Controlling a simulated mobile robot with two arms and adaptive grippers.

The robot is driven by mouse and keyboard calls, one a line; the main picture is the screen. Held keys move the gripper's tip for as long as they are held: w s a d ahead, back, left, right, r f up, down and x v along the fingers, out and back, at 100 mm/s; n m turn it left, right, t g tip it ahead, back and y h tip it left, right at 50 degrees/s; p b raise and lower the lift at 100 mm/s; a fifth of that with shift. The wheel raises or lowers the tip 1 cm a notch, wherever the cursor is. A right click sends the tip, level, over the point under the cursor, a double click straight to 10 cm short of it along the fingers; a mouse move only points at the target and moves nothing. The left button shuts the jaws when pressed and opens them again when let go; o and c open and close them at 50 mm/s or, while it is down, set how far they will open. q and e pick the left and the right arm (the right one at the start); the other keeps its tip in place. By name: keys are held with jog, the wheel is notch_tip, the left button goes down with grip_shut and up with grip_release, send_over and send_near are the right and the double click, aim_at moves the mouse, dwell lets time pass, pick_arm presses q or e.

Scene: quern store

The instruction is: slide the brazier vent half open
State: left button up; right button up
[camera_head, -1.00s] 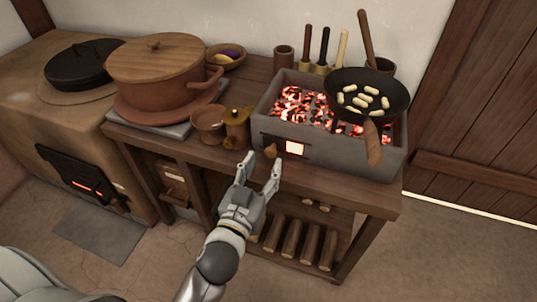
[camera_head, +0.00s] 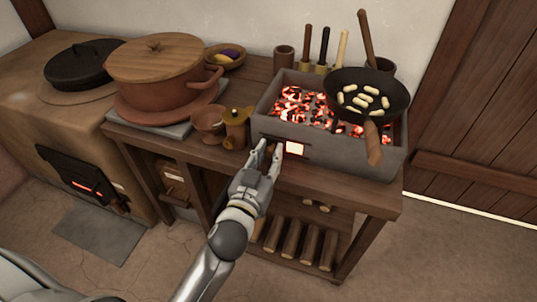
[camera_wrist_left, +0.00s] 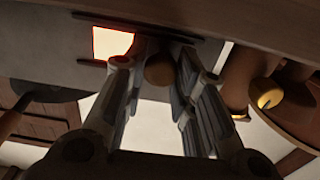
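The brazier (camera_head: 350,155) is a grey box of glowing coals on the wooden table. Its front has a vent with a bright square opening (camera_head: 295,148). The vent's brown knob (camera_wrist_left: 158,72) is left of the opening in the head view, largely hidden there by my fingers. My left gripper (camera_head: 269,150) is at the brazier front, its fingers on either side of the knob. In the left wrist view the knob sits between the fingers (camera_wrist_left: 153,60), with small gaps seen beside it, and the glowing opening (camera_wrist_left: 113,43) is left of them. My right gripper is not in view.
A black pan (camera_head: 365,95) with pale pieces rests over the coals, its handle (camera_head: 373,143) overhanging the front. A brass-topped jar (camera_head: 236,130) and clay cup (camera_head: 208,120) stand close left of my gripper. Logs (camera_head: 290,240) lie below the table.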

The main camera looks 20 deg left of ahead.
pick_arm(q)
grip_shut()
jog(key=shift+d, duration=1.35)
jog(key=shift+a, duration=0.1)
jog(key=o, duration=0.7)
grip_release()
jog(key=shift+s, duration=0.15)
